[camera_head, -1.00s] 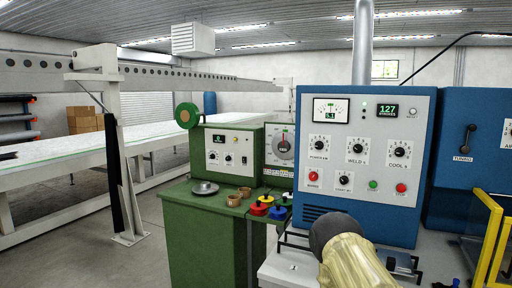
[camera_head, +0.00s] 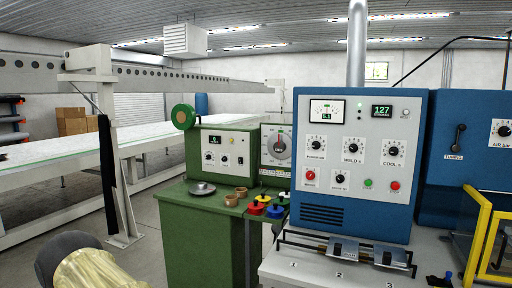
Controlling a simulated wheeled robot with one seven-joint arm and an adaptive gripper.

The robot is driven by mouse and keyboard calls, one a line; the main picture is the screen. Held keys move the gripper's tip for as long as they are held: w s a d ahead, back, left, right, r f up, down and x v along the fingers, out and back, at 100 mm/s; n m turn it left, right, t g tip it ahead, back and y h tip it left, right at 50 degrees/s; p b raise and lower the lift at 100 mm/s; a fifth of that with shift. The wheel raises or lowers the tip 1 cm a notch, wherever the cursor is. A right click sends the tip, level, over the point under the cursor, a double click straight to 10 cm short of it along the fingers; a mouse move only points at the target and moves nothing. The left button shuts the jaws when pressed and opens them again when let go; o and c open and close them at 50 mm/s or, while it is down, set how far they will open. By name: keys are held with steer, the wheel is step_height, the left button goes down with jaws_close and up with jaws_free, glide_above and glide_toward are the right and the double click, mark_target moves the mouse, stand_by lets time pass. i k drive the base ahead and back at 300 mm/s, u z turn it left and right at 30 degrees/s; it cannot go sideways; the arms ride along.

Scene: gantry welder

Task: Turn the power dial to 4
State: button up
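The power dial (camera_head: 316,143) is a small black knob with a ring of scale marks, labelled POWER kW. It is the upper left dial on the pale front of the blue control cabinet (camera_head: 424,150). Its pointer setting is too small to read. Dials labelled WELD s (camera_head: 353,145) and COOL s (camera_head: 393,149) sit to its right. A cream and dark part of my arm shows at the lower left, well apart from the panel. My gripper is not in view.
A worktop with slots numbered 1 to 3 (camera_head: 310,268) stands below the panel. A green cabinet (camera_head: 200,240) with bowls and coloured spools is to the left. A yellow rail (camera_head: 478,240) stands at the right. The space before the panel is clear.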

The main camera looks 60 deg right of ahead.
mark_target(316, 145)
steer(key=u, duration=0.1)
steer(key=i, duration=2.1)
steer(key=z, duration=1.55)
